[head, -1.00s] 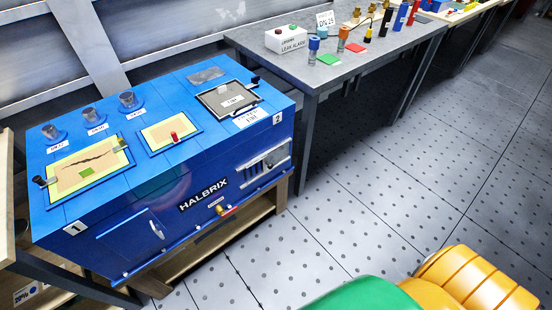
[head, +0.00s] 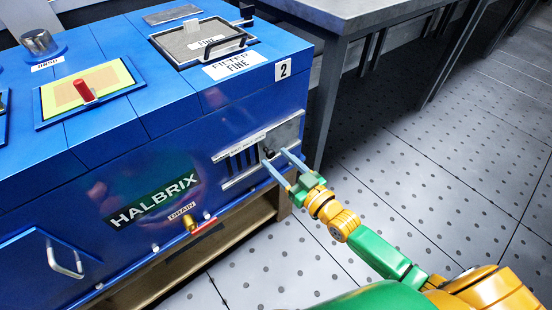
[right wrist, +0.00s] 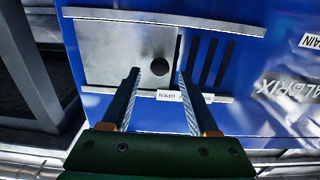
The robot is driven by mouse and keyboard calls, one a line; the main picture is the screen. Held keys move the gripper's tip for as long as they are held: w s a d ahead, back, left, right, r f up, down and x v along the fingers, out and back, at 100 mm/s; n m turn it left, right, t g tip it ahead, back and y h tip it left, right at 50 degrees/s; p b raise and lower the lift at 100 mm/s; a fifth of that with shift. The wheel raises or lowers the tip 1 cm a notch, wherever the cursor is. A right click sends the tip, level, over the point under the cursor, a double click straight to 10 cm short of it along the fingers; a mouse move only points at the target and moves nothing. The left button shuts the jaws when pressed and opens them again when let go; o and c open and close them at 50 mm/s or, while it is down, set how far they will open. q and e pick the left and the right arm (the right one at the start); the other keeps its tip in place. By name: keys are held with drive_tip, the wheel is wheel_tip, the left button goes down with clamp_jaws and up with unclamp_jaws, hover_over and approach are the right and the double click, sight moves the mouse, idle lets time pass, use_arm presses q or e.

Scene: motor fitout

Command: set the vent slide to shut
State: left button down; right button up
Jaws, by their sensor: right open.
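The vent slide (head: 287,134) is a grey metal plate with a black knob (head: 268,152), set between two rails on the blue cabinet's front. In the head view it sits at the right end of the rails, and dark vent slots (head: 240,162) show uncovered to its left. The right wrist view shows the plate (right wrist: 115,50), the round knob (right wrist: 160,67) and the slots (right wrist: 210,62) close up. My right gripper (head: 274,157) is open, its two fingers pointing at the panel, one on each side of the knob. Whether they touch it I cannot tell. My left gripper is out of view.
A brass drain fitting (head: 190,222) and a door handle (head: 66,262) stick out of the cabinet front. A filter tray (head: 160,42) lies on top. A grey table (head: 345,12) stands to the right. Perforated floor (head: 450,150) is clear.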

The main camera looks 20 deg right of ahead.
drive_tip(key=shift+x, duration=1.15)
drive_tip(key=shift+f, duration=0.1)
drive_tip(key=shift+c, duration=0.3)
clamp_jaws()
